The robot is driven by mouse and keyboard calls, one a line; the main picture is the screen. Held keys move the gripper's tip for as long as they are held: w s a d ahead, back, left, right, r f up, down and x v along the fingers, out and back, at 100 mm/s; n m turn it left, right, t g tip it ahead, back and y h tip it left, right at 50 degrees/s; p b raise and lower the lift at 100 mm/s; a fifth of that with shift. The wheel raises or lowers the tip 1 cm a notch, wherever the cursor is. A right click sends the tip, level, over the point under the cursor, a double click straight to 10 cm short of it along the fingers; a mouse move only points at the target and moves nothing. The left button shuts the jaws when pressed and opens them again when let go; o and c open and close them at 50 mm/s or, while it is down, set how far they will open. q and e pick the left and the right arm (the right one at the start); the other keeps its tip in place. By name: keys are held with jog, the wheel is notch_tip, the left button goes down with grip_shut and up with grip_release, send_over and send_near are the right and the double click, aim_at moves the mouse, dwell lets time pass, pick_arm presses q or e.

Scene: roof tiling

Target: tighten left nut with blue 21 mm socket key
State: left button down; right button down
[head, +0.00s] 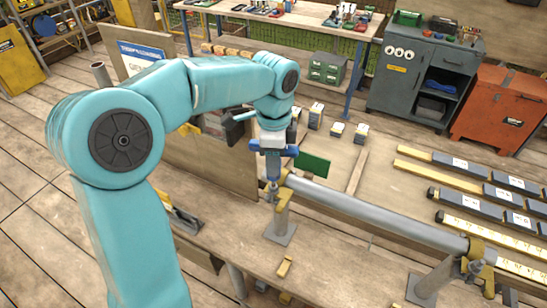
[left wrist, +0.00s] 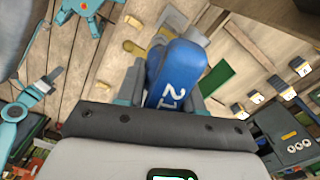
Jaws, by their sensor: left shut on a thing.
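My left gripper (head: 273,146) is shut on the blue socket key (head: 274,162), which hangs upright below it in the head view. In the left wrist view the blue key (left wrist: 180,72), marked 21, sits between the fingers of the left gripper (left wrist: 165,90). The key's lower end is at the left clamp (head: 281,194), which carries the near-left end of a grey pipe (head: 375,212). The left nut is hidden or too small to make out, so contact cannot be told. A right clamp (head: 478,252) holds the pipe's other end. My right gripper is not in view.
A green plate (head: 313,163) stands just right of the key. A wooden panel (head: 210,165) stands behind the arm. A small yellow block (head: 285,266) lies on the bench in front. Dark and yellow bars (head: 490,190) lie at the right. Cabinets (head: 420,80) stand at the back.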

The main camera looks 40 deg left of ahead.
pick_arm(q)
jog(key=shift+r+p, duration=0.3)
jog(key=shift+r, duration=0.25)
jog(key=shift+r, duration=0.15)
jog(key=shift+r+n+b, duration=0.3)
jog(key=shift+r+b, duration=0.05)
jog(key=shift+b, duration=0.05)
jog(key=shift+f+b, duration=3.4)
jog(key=shift+f, duration=0.25)
jog(key=shift+m, duration=0.8)
jog(key=shift+r+m, duration=0.2)
jog(key=shift+m, duration=0.6)
jog(key=m+p, duration=0.1)
jog(key=m, duration=0.2)
jog(key=shift+m, duration=0.3)
